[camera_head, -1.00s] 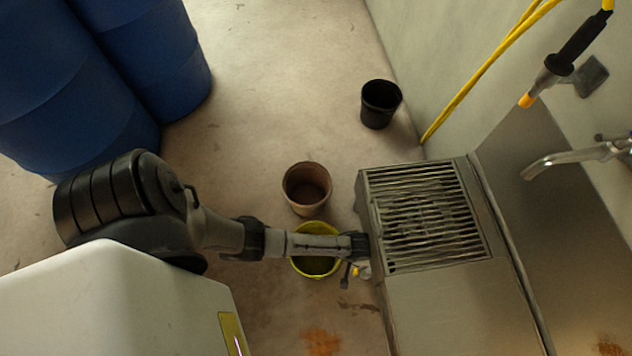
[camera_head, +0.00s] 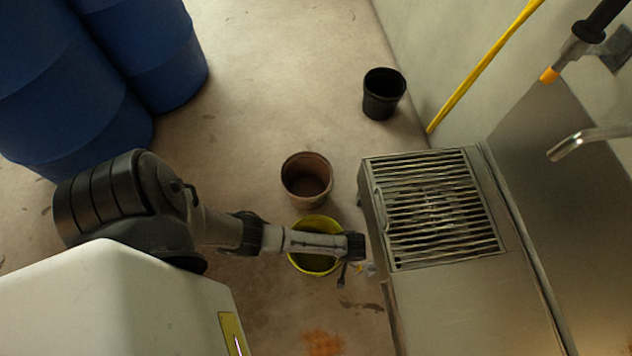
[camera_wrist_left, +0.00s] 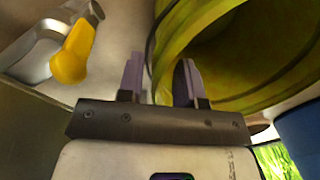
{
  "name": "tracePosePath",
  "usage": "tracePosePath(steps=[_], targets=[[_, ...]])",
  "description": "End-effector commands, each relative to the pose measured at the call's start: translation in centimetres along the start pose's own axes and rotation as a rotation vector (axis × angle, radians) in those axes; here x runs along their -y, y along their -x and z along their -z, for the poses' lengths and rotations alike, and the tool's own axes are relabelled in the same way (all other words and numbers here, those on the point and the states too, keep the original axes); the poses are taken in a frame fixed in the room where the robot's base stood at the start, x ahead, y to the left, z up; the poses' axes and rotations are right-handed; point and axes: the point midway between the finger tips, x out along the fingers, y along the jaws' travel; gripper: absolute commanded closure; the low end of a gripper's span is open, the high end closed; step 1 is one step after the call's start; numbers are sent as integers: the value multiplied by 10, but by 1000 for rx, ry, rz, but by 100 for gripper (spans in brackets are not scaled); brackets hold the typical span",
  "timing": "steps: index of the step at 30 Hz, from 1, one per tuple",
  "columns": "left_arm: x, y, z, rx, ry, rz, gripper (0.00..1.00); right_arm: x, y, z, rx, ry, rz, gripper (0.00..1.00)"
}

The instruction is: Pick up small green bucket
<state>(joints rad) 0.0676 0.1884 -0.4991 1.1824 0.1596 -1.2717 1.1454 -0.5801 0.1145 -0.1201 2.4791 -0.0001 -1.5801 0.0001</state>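The small green bucket (camera_head: 315,262) is yellow-green and stands on the floor beside the metal unit. My left arm crosses over it and hides part of its rim. In the left wrist view the bucket (camera_wrist_left: 262,88) fills the upper right, with its opening and ridged inner wall visible. My left gripper (camera_wrist_left: 158,70) is open. Its two fingers stand apart at the near edge of the bucket, with the left finger outside and the right finger in front of the bucket's opening. I cannot tell whether they touch it. My right gripper is not in view.
A brown bucket (camera_head: 306,178) stands just behind the green one. A black bucket (camera_head: 383,94) is further back near the wall. The grated metal unit (camera_head: 432,212) is close on the right. Blue barrels (camera_head: 150,55) stand back left.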

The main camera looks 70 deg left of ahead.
Motion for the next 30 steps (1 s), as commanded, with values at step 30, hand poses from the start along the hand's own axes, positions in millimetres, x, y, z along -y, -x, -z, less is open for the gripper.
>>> tracePosePath(steps=[30], targets=[[0, 0, 0, 0, 0, -1, 100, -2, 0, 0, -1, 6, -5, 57]])
